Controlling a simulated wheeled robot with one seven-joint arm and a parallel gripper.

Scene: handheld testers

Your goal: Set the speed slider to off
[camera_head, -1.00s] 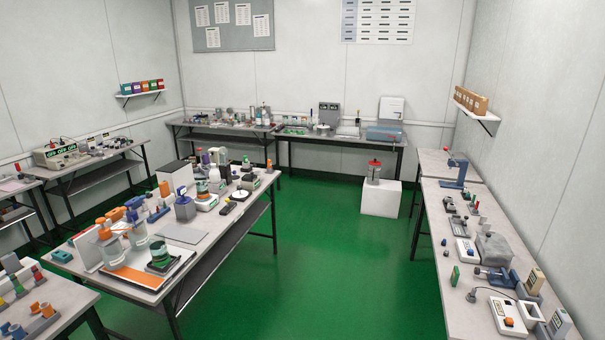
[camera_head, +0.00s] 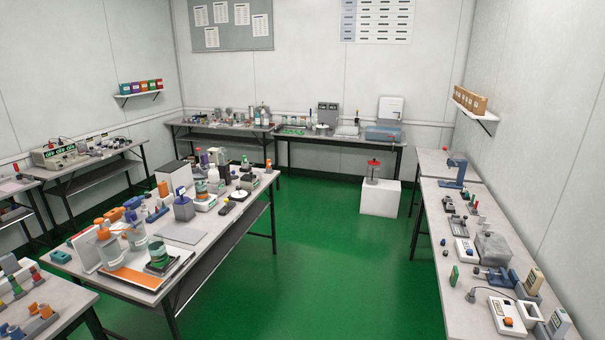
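No slider marked for speed can be made out at this size. Several handheld testers and small devices lie on the right bench (camera_head: 428,222). A white device with an orange-red spot (camera_head: 507,318) lies at its near end. A grey-and-white tester (camera_head: 558,326) stands tilted beside it, and a beige-faced one (camera_head: 534,281) stands behind. A white device with a dark panel (camera_head: 465,250) lies farther back. Which of them carries the slider, and its setting, I cannot tell. My gripper is not in view.
A crowded centre table (camera_head: 187,256) holds bottles, jars and boxes. A white cube (camera_head: 380,200) with a red-topped item stands on the floor. The green floor (camera_head: 330,265) between centre table and right bench is clear. More benches line the back and left.

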